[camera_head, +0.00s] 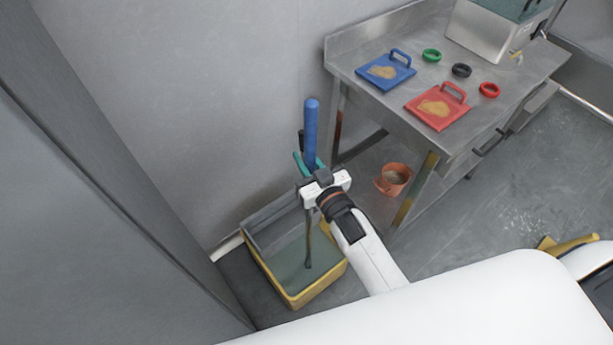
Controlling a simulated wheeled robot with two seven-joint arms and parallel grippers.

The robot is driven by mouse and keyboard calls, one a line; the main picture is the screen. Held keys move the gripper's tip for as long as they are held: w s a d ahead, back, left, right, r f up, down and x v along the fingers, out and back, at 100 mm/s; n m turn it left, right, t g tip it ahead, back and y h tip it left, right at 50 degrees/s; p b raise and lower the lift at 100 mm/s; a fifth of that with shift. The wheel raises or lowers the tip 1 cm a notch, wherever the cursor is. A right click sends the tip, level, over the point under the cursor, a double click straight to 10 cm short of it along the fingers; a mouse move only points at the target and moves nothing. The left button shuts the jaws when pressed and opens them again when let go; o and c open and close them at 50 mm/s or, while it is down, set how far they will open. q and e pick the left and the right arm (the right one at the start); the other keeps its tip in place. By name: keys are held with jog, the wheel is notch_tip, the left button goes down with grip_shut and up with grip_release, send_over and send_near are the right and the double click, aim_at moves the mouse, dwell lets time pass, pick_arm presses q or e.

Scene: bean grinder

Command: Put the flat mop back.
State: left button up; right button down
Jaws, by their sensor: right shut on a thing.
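The flat mop (311,130) stands nearly upright near the wall, with a thick blue grip at its top and a thin dark pole below. My right gripper (316,177) is shut on the mop just below the blue grip. The pole runs down into a yellow bucket (303,302) with grey-green contents. The mop's head is not clearly visible, and my gripper hides part of the pole. A teal part (301,163) shows beside the grip. My left gripper is not in view.
A steel table (455,153) stands at right, holding a blue tray (386,70), a red tray (437,107), several small rings and a machine (490,30). An orange pot (393,180) sits below. Walls close in behind and left of the bucket. Floor shows at right.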

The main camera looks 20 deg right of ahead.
notch_tip(320, 180, down, 4)
jog(key=shift+r, duration=0.2)
jog(key=shift+f, duration=0.15)
jog(key=c, duration=1.2)
grip_release()
jog(key=shift+c, duration=0.2)
jog(key=s+d+b, duration=0.1)
jog(key=s+d, duration=0.1)
jog(key=s, duration=1)
